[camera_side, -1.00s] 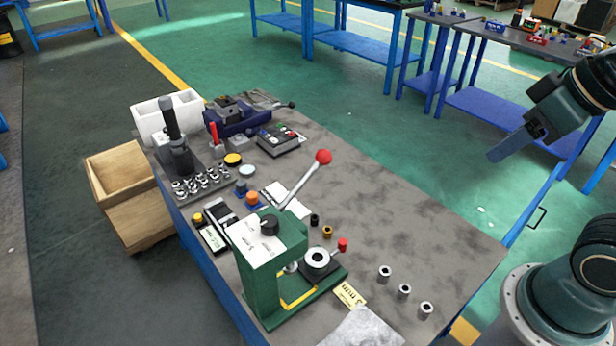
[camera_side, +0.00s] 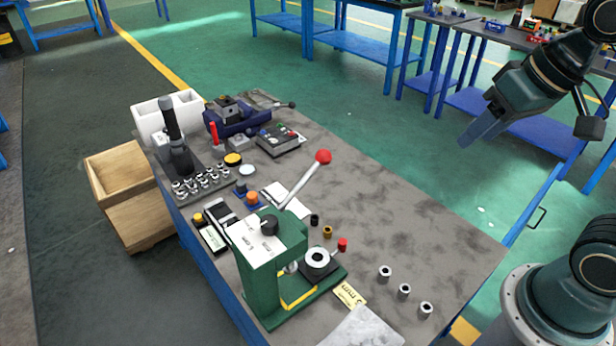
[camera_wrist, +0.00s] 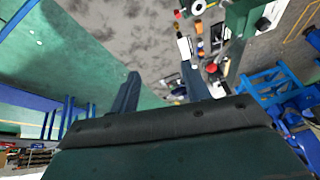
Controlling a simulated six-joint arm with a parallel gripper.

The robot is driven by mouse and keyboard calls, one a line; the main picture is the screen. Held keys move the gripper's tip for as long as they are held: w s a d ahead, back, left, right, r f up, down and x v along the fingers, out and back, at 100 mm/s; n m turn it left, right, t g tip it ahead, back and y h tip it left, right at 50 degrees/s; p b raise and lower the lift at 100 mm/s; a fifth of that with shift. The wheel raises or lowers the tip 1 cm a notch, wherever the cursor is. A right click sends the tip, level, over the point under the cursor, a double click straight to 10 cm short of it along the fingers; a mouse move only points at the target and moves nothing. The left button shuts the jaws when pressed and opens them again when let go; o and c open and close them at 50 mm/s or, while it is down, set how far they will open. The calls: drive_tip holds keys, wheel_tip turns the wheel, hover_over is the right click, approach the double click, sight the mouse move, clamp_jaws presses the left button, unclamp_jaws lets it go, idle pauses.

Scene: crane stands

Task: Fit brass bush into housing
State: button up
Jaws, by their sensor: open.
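The brass bush (camera_side: 327,232) is a small brass-coloured ring standing on the grey bench, just behind the green press. A small black ring (camera_side: 314,219) stands next to it. A dark round holder with a pale bored top (camera_side: 317,258) sits on the press base under the ram; I cannot tell whether it is the housing. Several small steel sleeves, one of them here (camera_side: 404,290), stand right of the press. My gripper (camera_side: 474,138) is high above and beyond the bench's right edge. In the wrist view my gripper (camera_wrist: 160,75) has its two fingers apart with nothing between them.
The green press (camera_side: 262,270) has a red-knobbed lever (camera_side: 323,157) leaning up and right. A vise (camera_side: 232,115), a button box (camera_side: 281,139) and a rack of steel fittings (camera_side: 200,180) fill the back left.

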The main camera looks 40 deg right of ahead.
drive_tip(key=w+f+m+g+y, duration=0.1)
drive_tip(key=w+f+m, duration=0.4)
drive_tip(key=w, duration=0.3)
drive_tip(key=w+f+m+g+y, duration=0.1)
drive_tip(key=w+f+m, duration=0.35)
drive_tip(key=w, duration=0.35)
drive_tip(key=w+f+m+g+y, duration=0.1)
drive_tip(key=w+f+m, duration=0.2)
drive_tip(key=f, duration=0.5)
drive_tip(key=w+f+m+y, duration=0.2)
drive_tip(key=w+f+m, duration=0.2)
drive_tip(key=f, duration=0.5)
drive_tip(key=shift+w+d+m+g, duration=0.15)
drive_tip(key=shift+d+m+g, duration=0.2)
drive_tip(key=shift+m, duration=0.4)
drive_tip(key=shift+a+f, duration=0.1)
drive_tip(key=shift+f, duration=0.05)
approach(328, 233)
drive_tip(key=f, duration=0.1)
drive_tip(key=w+f, duration=0.1)
drive_tip(key=f, duration=0.1)
drive_tip(key=shift+w+a+f, duration=0.1)
drive_tip(key=shift+w, duration=0.1)
